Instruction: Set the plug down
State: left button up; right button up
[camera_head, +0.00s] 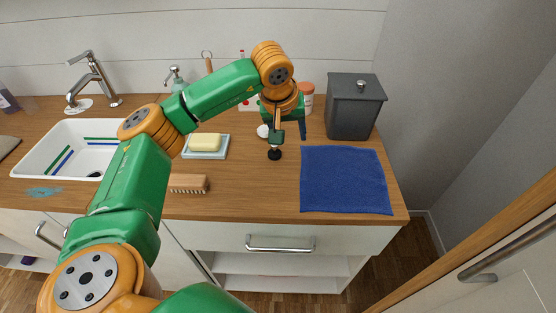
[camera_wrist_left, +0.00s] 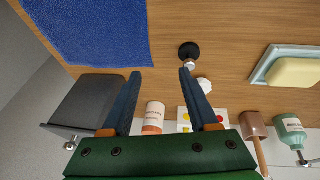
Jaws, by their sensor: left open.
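My right gripper is not in view.
A blue cloth (camera_head: 345,180) lies to the right, with a grey lidded canister (camera_head: 353,110) behind it. A soap dish (camera_head: 221,154) holding yellow soap (camera_head: 205,142) and a wooden brush (camera_head: 188,183) are to the left. A white sink (camera_head: 38,150) is further left. A closed drawer (camera_head: 220,238) is below.

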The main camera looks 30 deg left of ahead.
aim_at(275, 150)
pick_arm(q)
jog(key=shift+g+y, duration=0.3)
jog(key=shift+y, duration=0.6)
jog(key=a+f, duration=0.1)
jog(key=f, duration=0.1)
jog(key=a+f+p, duration=0.1)
jog(key=a+f, duration=0.3)
jog(key=shift+w+f+p, duration=0.3)
jog(key=shift+w+p, duration=0.1)
jog(key=shift+f, duration=0.15)
jog(key=shift+d, duration=0.1)
jog(key=shift+c, duration=0.4)
grip_shut()
